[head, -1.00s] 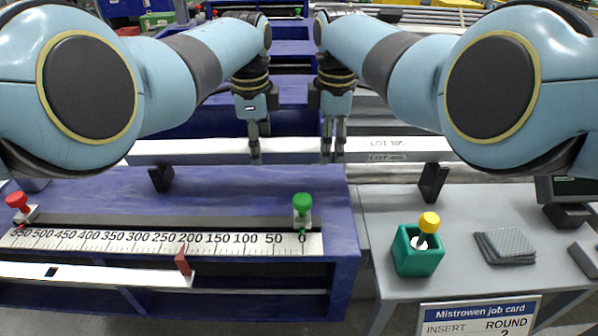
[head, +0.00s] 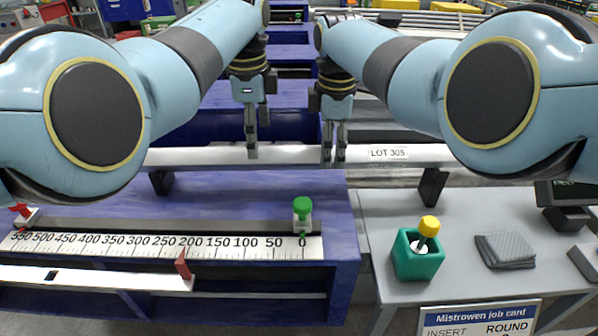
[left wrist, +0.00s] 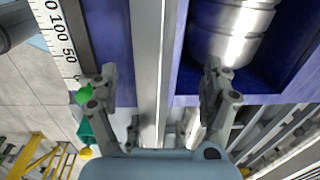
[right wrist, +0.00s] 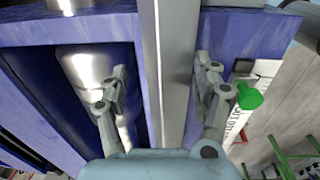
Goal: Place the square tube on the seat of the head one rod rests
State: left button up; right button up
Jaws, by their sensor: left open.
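The square tube (head: 205,156) is a long silver bar with a LOT 305 label. It lies left to right across the head view, at the tops of two black rests, the left one (head: 161,182) and the right one (head: 432,187). Their seats are hidden, so I cannot tell if it bears fully on them. My left gripper (head: 252,150) points down over the tube, fingers apart either side of it in the left wrist view (left wrist: 159,85). My right gripper (head: 333,155) is close by; its fingers stand apart around the tube in the right wrist view (right wrist: 162,75).
A ruler (head: 130,243) with a green knob (head: 302,206) and a red pointer (head: 183,265) runs along the blue bench.

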pick_arm(q)
notch_tip(320, 180, up, 8)
jog(key=shift+s, duration=0.3)
pick_arm(e)
jog(key=shift+o, duration=0.6)
jog(key=o, duration=0.4)
jog(key=shift+c, duration=0.2)
notch_tip(320, 180, up, 12)
jog(key=shift+s, duration=0.4)
pick_arm(q)
jog(key=shift+f, duration=0.1)
pick_arm(e)
jog(key=shift+f, duration=0.1)
